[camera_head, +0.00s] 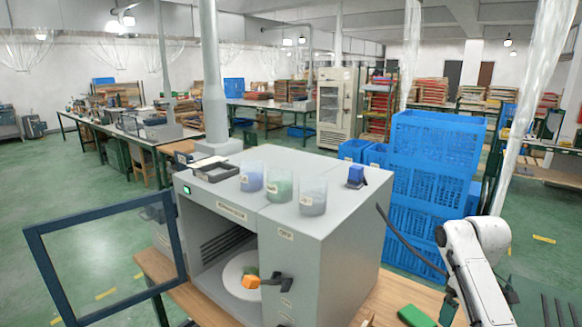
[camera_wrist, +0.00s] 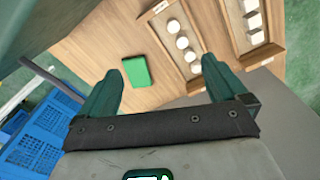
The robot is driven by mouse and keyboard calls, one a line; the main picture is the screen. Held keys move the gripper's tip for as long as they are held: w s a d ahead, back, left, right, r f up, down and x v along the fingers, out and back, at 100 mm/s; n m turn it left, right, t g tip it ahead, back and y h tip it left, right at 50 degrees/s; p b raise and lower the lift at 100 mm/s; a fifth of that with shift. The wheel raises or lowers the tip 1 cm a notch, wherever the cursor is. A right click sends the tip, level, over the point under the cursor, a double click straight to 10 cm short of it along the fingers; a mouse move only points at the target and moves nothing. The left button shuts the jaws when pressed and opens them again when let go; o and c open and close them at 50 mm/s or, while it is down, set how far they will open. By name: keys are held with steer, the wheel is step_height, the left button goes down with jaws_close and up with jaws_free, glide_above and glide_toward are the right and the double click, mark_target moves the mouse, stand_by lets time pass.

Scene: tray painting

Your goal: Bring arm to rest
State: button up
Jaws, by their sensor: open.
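My white arm (camera_head: 475,265) reaches down at the right of the head view, beside the grey cabinet. In the wrist view my gripper (camera_wrist: 160,78) has its two dark green fingers spread wide, with nothing held between them. Beyond the fingers lies a wooden table (camera_wrist: 95,55) with a green block (camera_wrist: 137,71) on it, apart from the fingers. The green block also shows at the bottom of the head view (camera_head: 415,316). In the head view the fingertips cannot be made out clearly.
The grey cabinet (camera_head: 320,265) has its framed door (camera_head: 108,262) swung open; a round white plate (camera_head: 232,283) with orange and green pieces is inside. Three clear jars and a blue item stand on top. Blue crates (camera_head: 425,160) are stacked behind. Wooden trays (camera_wrist: 172,45) hold white pieces.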

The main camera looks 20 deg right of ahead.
steer(key=a+f+t, duration=0.1)
steer(key=a+f, duration=0.3)
steer(key=a, duration=0.6)
steer(key=a+f+t, duration=0.2)
steer(key=a+f, duration=0.2)
steer(key=a, duration=0.6)
steer(key=s+a+m+t, duration=0.1)
steer(key=s+a+t, duration=0.1)
steer(key=s+a, duration=0.8)
steer(key=s, duration=0.4)
steer(key=shift+s+a+r+m, duration=0.3)
steer(key=shift+s+a+r, duration=0.05)
steer(key=shift+s+a, duration=0.05)
steer(key=s+f+g+b, duration=0.1)
steer(key=s+f+b, duration=0.2)
steer(key=f, duration=0.2)
steer(key=s+d+f+g+b, duration=0.1)
steer(key=s+f+b, duration=0.2)
steer(key=f, duration=0.2)
steer(key=s+f+g+b, duration=0.2)
steer(key=s+f+b, duration=0.1)
steer(key=f, duration=0.3)
steer(key=shift+s+d+b, duration=0.2)
steer(key=shift+s+b, duration=0.2)
steer(key=shift+b, duration=0.1)
steer(key=shift+s, duration=0.3)
